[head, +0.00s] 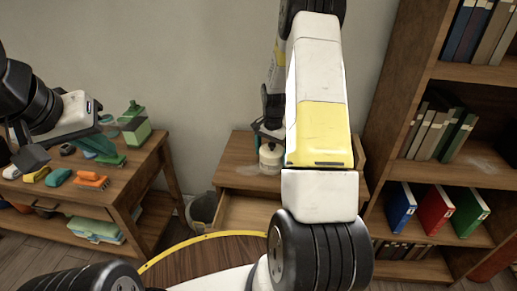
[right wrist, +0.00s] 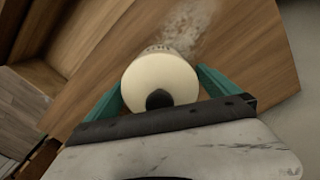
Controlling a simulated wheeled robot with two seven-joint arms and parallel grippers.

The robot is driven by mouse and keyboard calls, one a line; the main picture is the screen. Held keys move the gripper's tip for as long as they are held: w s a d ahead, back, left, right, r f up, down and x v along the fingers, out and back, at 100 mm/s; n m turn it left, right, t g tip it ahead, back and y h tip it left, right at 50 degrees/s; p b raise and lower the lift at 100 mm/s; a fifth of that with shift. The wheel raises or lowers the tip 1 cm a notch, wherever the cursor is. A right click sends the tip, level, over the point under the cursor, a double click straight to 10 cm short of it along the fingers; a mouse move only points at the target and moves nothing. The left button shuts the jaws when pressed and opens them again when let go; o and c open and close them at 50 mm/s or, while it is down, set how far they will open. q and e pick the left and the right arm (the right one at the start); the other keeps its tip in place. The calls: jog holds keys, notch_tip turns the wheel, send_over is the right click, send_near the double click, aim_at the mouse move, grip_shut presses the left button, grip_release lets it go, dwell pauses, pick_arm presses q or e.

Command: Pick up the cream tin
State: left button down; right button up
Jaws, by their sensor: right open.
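The cream tin (head: 270,159) stands on the wooden cabinet top below my right arm in the head view. In the right wrist view the tin (right wrist: 160,82) shows its round cream top with a dark knob. My right gripper (right wrist: 160,88) is open, with one teal finger on each side of the tin. I cannot tell whether either finger touches it. In the head view my right gripper (head: 268,132) is small and partly hidden behind my arm. My left gripper (head: 75,145) is over the workbench at the left; its jaw opening is unclear.
The cabinet (head: 232,176) has an open drawer (head: 250,212) below the tin. A pale smudge marks the wood beside the tin. The workbench (head: 130,178) at left holds brushes and other tools. A bookcase (head: 385,90) stands close at right, and a grey bin (head: 203,209) sits left of the cabinet.

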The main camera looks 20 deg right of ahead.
jog(key=c, duration=1.5)
jog(key=shift+o, duration=0.2)
jog(key=shift+r, duration=0.15)
